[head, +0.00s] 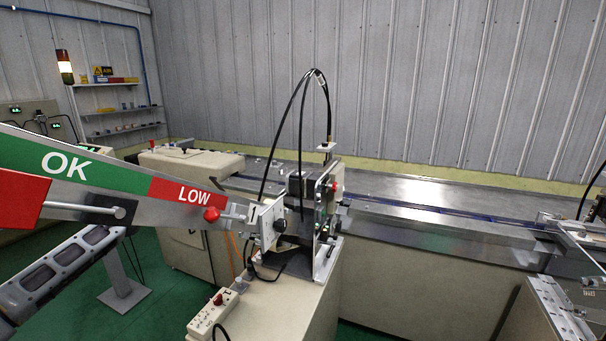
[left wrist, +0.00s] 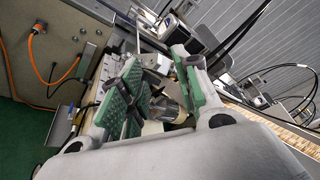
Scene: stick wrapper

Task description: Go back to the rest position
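My left gripper (left wrist: 156,60) shows in the left wrist view, with its two green-padded fingers apart. I see nothing clamped between the pads. Machine parts, including a metal cylinder (left wrist: 168,106), show in the gap; I cannot tell how far from the fingers they are. I cannot make out my left gripper in the head view. My right gripper is in neither view.
In the head view, a machine head (head: 325,205) with looping black cables stands on a cream cabinet. A long steel conveyor (head: 420,205) runs right. A sign board (head: 110,177) marked OK and LOW fills the left. A power strip (head: 212,312) lies in front. Orange cables (left wrist: 62,80) hang in the left wrist view.

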